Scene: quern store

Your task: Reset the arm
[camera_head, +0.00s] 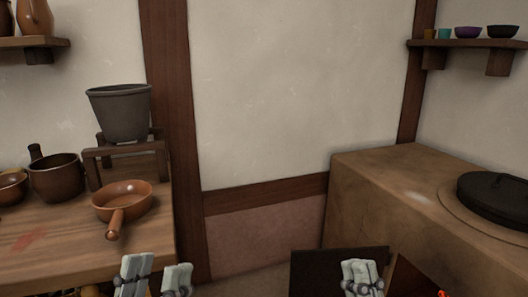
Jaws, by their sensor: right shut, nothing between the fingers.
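My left gripper (156,276) shows at the bottom edge, left of centre, in front of the wooden counter's right end. Its two grey fingertips stand apart with nothing seen between them. My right gripper (361,277) shows at the bottom edge, right of centre, in front of a dark panel (320,268). Its fingertips are together and hold nothing. Both arms behind the fingertips are out of the picture.
The left wooden counter (60,255) bears an orange-brown pan (124,196), dark pots (56,178) and a grey bucket (120,112) on a small stand. A brown block (385,195) with a black lid (495,195) stands right. Shelves hang above. The middle is clear.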

